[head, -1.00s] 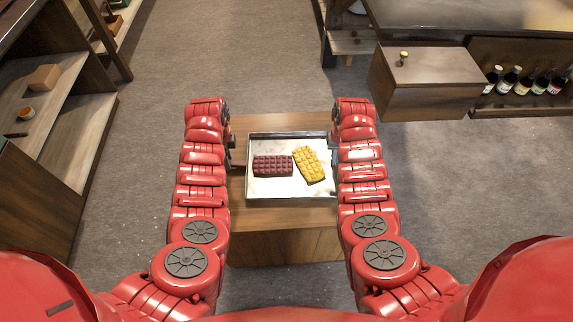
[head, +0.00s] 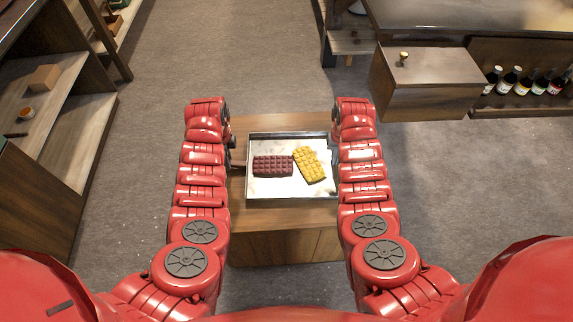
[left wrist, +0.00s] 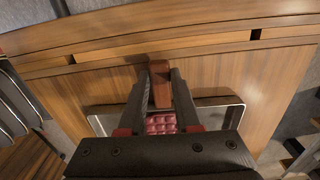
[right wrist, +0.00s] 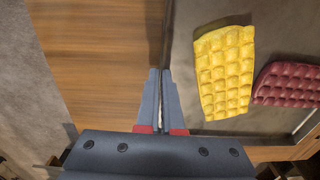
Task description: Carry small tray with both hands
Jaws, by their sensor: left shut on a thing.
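A small metal tray (head: 262,198) with a dark rim sits on a low wooden table and holds a dark red segmented bar and a yellow segmented bar. My left gripper (head: 236,148) is at the tray's left side. In the left wrist view its fingers (left wrist: 163,75) are around a brown piece at the rim; I cannot tell whether that piece belongs to the tray. My right gripper (head: 333,143) is at the tray's right side. In the right wrist view its fingertips (right wrist: 159,75) are nearly together at the rim, seemingly pinching it.
The tray carries the dark red bar (head: 272,165) and the yellow bar (head: 310,165). The wooden table (head: 285,220) is under it. Shelves (head: 50,95) stand at left. A brown cabinet (head: 425,85) and several bottles (head: 510,78) are at right. The floor beyond the table is clear.

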